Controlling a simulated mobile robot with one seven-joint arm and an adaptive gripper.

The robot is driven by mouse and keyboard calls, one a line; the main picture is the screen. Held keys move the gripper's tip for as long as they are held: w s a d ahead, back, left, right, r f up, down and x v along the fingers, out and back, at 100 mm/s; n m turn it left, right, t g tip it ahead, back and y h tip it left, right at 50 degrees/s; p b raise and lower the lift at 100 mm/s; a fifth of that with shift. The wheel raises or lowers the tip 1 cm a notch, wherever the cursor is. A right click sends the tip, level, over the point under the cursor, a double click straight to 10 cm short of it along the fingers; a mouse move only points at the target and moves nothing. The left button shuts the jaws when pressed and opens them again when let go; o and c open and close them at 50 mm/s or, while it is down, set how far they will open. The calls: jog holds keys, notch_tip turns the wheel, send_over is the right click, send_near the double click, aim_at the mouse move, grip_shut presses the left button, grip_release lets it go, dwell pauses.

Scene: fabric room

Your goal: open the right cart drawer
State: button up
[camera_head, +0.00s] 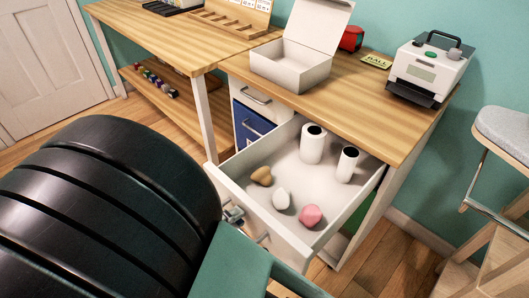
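The right cart drawer (283,232) is white and stands pulled well out from under the wooden top. Inside it are two white rolls (313,146), a brown lump (262,176), a white egg-shaped thing (281,198) and a pink faceted thing (311,215). My gripper (236,214) is at the left part of the drawer's front face, next to the metal handle (262,238). My dark arm covers much of the lower left. The fingers are small and partly hidden, so I cannot tell whether they hold the handle.
A white drawer (255,94) and a blue drawer (252,125) sit left of the open one. On the wooden top (345,97) are an open white box (292,65), a red item (351,38) and a label printer (431,67). A stool (503,135) stands at right.

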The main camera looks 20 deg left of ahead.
jog(key=v, duration=1.2)
jog(key=shift+w, duration=0.1)
